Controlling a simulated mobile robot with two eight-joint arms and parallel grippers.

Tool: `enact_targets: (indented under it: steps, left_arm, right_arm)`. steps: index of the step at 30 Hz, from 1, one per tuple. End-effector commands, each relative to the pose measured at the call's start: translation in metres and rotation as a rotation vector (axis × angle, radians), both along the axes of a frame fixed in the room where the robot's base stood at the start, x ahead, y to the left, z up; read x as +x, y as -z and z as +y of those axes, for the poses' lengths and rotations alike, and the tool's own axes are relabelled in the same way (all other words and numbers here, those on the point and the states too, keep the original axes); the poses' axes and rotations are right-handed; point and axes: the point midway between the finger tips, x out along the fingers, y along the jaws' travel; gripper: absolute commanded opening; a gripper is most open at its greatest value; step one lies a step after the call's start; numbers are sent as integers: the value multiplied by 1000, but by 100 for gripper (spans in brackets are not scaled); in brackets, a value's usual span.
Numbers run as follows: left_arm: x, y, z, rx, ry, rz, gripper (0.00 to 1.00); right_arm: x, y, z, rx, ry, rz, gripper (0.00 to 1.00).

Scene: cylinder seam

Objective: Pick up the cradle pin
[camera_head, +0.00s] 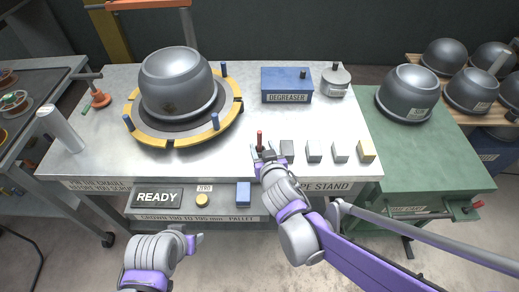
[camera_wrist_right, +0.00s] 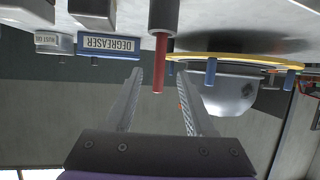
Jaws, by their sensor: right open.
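A red pin (camera_head: 259,140) stands upright on the front part of the work table; I take it as the cradle pin. In the right wrist view, which is upside down, the red pin (camera_wrist_right: 159,65) sits in a dark grey base. My right gripper (camera_head: 266,156) is open just in front of the pin. In the wrist view its two fingers (camera_wrist_right: 158,98) show on either side of the pin's red end, with gaps; contact is not visible. My left gripper (camera_head: 192,242) is low at the front left, and its jaws are unclear.
A grey bowl (camera_head: 178,80) rests on a yellow-rimmed cradle (camera_head: 182,142) with blue pins. Several small blocks (camera_head: 314,151) stand right of my right gripper. The blue degreaser box (camera_head: 287,86) and a grey can (camera_head: 335,82) are behind. A green table (camera_head: 430,150) is at right.

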Motion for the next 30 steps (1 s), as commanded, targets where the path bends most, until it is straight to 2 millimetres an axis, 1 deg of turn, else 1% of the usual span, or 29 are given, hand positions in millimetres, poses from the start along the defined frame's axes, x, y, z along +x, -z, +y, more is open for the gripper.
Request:
enact_targets:
  steps: [1, 3, 11, 19, 23, 29, 30]
  left_arm:
    - [0, 2, 0, 0, 0, 1, 50]
    - [0, 2, 0, 0, 0, 1, 50]
    - [-1, 4, 0, 0, 0, 2, 50]
    - [-1, 5, 0, 0, 0, 2, 50]
    - [-1, 5, 0, 0, 0, 2, 50]
    - [-1, 5, 0, 0, 0, 2, 50]
    - [-1, 5, 0, 0, 0, 2, 50]
  right_arm:
    - [8, 4, 1, 0, 1, 0, 55]
    - [16, 7, 3, -1, 1, 0, 55]
    - [33, 14, 6, -1, 1, 1, 55]
    - [67, 28, 12, -1, 2, 1, 55]
    - [74, 31, 14, -1, 2, 2, 55]
    - [74, 31, 14, -2, 1, 2, 55]
    - [74, 31, 14, -2, 1, 2, 49]
